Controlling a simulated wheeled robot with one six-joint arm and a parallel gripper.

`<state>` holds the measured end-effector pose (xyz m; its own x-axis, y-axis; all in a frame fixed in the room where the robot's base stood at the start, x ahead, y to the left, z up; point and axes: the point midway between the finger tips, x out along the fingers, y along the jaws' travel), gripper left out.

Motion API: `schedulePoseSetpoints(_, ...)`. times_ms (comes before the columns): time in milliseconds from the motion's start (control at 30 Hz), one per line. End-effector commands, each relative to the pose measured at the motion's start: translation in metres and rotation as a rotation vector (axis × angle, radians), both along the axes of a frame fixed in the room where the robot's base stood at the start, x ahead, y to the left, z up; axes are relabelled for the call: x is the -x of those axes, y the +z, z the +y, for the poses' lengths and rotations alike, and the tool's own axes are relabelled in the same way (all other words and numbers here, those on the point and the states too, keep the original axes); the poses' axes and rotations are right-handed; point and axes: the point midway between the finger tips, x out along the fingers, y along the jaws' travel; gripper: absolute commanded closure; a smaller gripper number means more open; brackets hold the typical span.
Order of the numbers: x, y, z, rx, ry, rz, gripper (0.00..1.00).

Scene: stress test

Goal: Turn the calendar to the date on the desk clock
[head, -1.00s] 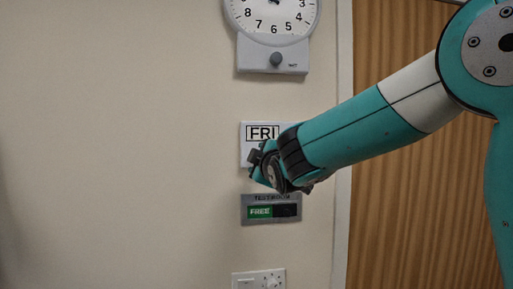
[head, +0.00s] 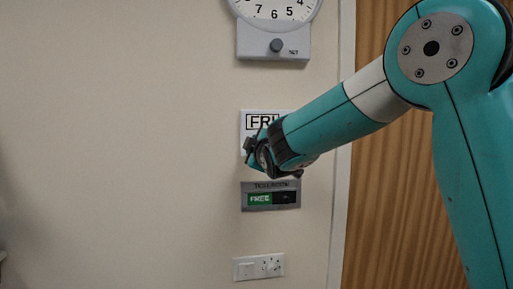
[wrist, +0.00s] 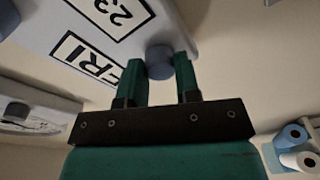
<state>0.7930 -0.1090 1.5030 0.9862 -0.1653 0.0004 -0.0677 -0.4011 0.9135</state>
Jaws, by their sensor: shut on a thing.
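The calendar (head: 248,131) is a white panel on the wall. In the head view its FRI window shows, partly covered by my gripper. In the wrist view the calendar (wrist: 50,22) appears tilted, with windows reading 23 and FRI and a grey-blue knob (wrist: 160,60) at its edge. My gripper (wrist: 160,74) has its two teal fingers on either side of this knob, shut on it. My gripper (head: 249,148) covers the lower part of the calendar in the head view. A round wall clock (head: 275,8) is cut off at the top; no desk clock or clock date shows.
The clock has a grey box (head: 262,47) with a knob below it. Under the calendar are a sign (head: 272,208) reading FREE and a switch plate (head: 258,267). A wooden door (head: 390,210) stands right. Blue and white rolls (wrist: 295,145) show at lower right in the wrist view.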

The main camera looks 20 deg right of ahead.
Motion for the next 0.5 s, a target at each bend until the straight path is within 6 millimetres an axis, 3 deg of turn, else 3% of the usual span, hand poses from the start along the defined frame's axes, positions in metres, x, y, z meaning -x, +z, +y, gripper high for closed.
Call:
schedulePoseSetpoints(267,0.0002,-0.0037,0.0003,-0.056,0.000,-0.018,0.93)
schedulePoseSetpoints(500,0.0003,-0.0083,0.0005,-0.209,0.001,-0.065,0.93)
